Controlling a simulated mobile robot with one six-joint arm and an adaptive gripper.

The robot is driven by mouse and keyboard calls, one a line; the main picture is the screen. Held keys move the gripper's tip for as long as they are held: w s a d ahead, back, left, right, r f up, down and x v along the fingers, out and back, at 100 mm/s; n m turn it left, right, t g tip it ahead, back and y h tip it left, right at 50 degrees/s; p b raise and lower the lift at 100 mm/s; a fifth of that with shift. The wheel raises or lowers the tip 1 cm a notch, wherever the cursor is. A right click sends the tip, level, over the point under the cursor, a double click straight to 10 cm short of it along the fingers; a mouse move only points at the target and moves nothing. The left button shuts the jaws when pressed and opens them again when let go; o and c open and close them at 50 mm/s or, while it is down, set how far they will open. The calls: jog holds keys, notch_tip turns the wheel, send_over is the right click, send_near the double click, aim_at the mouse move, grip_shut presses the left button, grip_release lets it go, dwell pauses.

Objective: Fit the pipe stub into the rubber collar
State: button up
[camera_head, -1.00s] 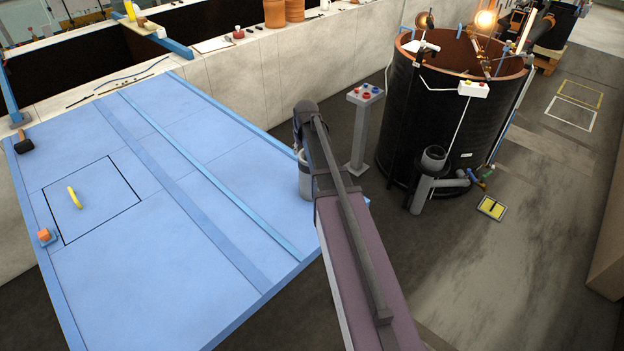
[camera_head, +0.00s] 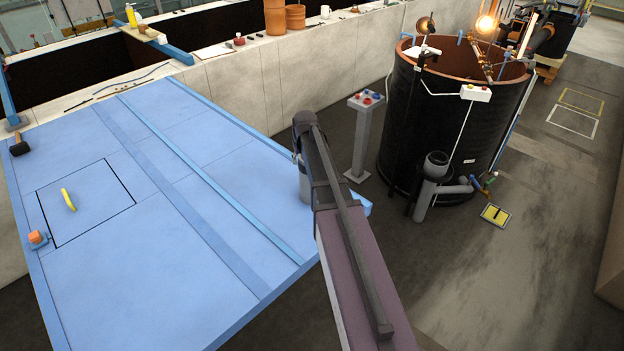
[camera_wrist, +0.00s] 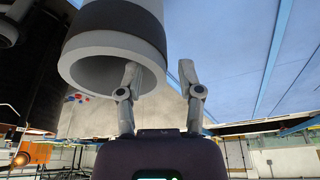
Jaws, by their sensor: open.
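In the wrist view, my gripper (camera_wrist: 160,68) is open, with its two fingers apart. A large grey hollow tube with a dark band (camera_wrist: 115,45) is close by at the upper left, and I take it to be the pipe stub. The left finger overlaps its mouth; the right finger is clear of its right side. Whether either finger touches it is unclear. In the head view, a dark cup-like ring, likely the rubber collar (camera_head: 435,160), tops an upright grey pipe (camera_head: 427,188) beside the black tank. My arm hides the gripper in the head view.
The black tank (camera_head: 450,130) stands right of my arm, with a button pedestal (camera_head: 363,135) between. A blue deck (camera_head: 150,270) with a yellow handle (camera_head: 68,200) fills the left. Grey floor is open right of the tank, around a yellow-marked plate (camera_head: 495,215).

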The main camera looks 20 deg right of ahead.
jog(key=shift+f, duration=0.1)
jog(key=shift+b+x, duration=2.5)
jog(key=shift+x, duration=0.05)
jog(key=shift+w, duration=0.1)
grip_shut()
